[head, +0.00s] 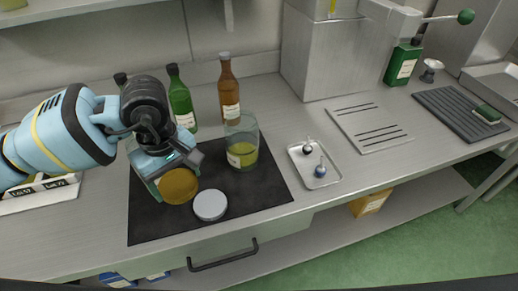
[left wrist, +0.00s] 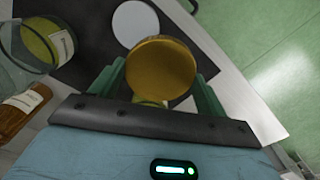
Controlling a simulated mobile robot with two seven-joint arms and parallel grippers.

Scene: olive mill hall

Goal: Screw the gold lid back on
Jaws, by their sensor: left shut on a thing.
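The gold lid (head: 179,186) is a round flat disc above the dark mat. It also shows in the left wrist view (left wrist: 160,67), between the two green fingers. My left gripper (head: 176,172) is shut on it from above. A small yellow-green patch with a pale part (left wrist: 150,103) shows just below the lid in the left wrist view. It looks like part of a jar, mostly hidden; I cannot tell whether the lid touches it. A glass jar (head: 241,146) with yellow-green contents and a label stands open to the right. My right gripper is not in view.
A white round lid (head: 210,205) lies on the dark mat (head: 262,190) near its front edge. Green (head: 181,98) and brown (head: 228,92) bottles stand behind. A small metal tray (head: 315,178) with two stoppers lies to the right. Bare counter surrounds it.

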